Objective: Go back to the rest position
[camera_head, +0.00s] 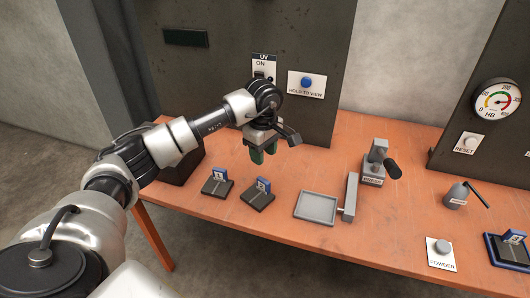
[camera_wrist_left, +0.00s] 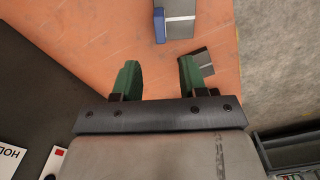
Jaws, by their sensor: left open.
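My left gripper (camera_head: 264,155) hangs over the back left part of the orange table, in front of the dark panel. Its two green fingertips point down and stand apart with nothing between them. In the left wrist view the green fingers (camera_wrist_left: 158,80) are also apart, with only bare orange tabletop between them. My right gripper is in neither view.
On the orange table (camera_head: 290,222) are two dark stands with blue-and-white tags (camera_head: 217,182) (camera_head: 259,193), a grey tray (camera_head: 317,207), a small grey device (camera_head: 375,165) and a powder button (camera_head: 441,249). The dark panel (camera_head: 285,40) carries a blue button (camera_head: 306,83). A dial gauge (camera_head: 497,100) is at right.

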